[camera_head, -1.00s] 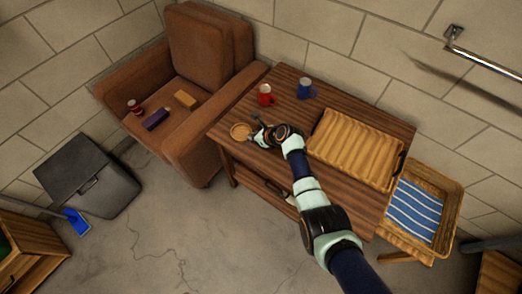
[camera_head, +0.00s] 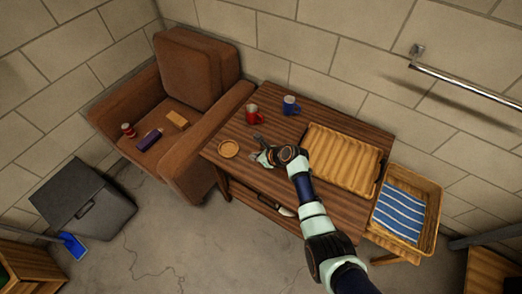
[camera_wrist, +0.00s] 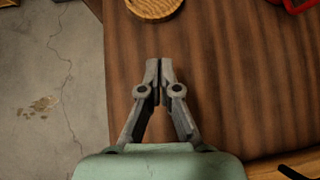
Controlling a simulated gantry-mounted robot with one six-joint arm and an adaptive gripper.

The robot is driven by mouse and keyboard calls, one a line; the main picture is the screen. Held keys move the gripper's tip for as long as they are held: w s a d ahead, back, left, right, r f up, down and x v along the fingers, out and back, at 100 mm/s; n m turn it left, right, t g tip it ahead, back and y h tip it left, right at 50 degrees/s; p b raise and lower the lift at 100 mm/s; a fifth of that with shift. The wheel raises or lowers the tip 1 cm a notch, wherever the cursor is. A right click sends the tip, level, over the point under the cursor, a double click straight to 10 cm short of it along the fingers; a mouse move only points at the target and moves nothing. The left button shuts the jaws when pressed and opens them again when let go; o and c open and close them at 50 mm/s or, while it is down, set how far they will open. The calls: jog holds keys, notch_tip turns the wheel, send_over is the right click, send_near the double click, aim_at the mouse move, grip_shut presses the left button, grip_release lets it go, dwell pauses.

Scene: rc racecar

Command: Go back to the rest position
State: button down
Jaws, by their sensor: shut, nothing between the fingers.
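My gripper (camera_head: 262,147) is over the wooden table (camera_head: 222,155), between the round wooden coaster and the ribbed wooden tray. In the wrist view, my gripper (camera_wrist: 160,68) has its fingertips together with nothing between them. The round coaster (camera_head: 228,149) lies on the table to the left of my gripper. It also shows at the top of the wrist view (camera_wrist: 154,8), ahead of the fingertips and apart from them.
A red mug (camera_head: 253,115) and a blue mug (camera_head: 291,105) stand at the table's back. The ribbed tray (camera_head: 342,157) lies at the right, beside a basket with a striped cloth (camera_head: 400,212). A brown armchair (camera_head: 180,95) adjoins the table's left. Grey floor (camera_head: 190,245) is open in front.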

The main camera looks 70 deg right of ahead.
jog(key=p+v, duration=0.1)
jog(key=v, duration=0.3)
jog(key=shift+f, duration=0.1)
jog(key=w+a+r+n, duration=0.6)
jog(key=a+n, duration=0.3)
jog(key=a, duration=0.1)
jog(key=w+a+r+n, duration=0.6)
jog(key=w+a+n, duration=0.1)
jog(key=a+n, duration=0.25)
jog(key=a+r+n+t+y, duration=0.1)
jog(key=a+r+n, duration=0.3)
jog(key=a, duration=0.2)
jog(key=a+r+n+t, duration=0.1)
jog(key=a+r+n, duration=0.3)
jog(key=a, duration=0.2)
jog(key=s+a+r+n+t+y+p, duration=0.1)
jog(key=s+a+r+n, duration=0.2)
jog(key=a+r+n, duration=0.35)
jog(key=s+a+r+n+t+p, duration=0.1)
jog(key=s+a+r+n, duration=0.3)
jog(key=a+r+n, duration=0.3)
notch_tip(320, 180, up, 17)
jog(key=m+p, duration=0.1)
jog(key=p, duration=1.7)
jog(key=shift+w+a+r+p, duration=0.2)
jog(key=shift+w+p, duration=0.05)
jog(key=shift+p, duration=0.15)
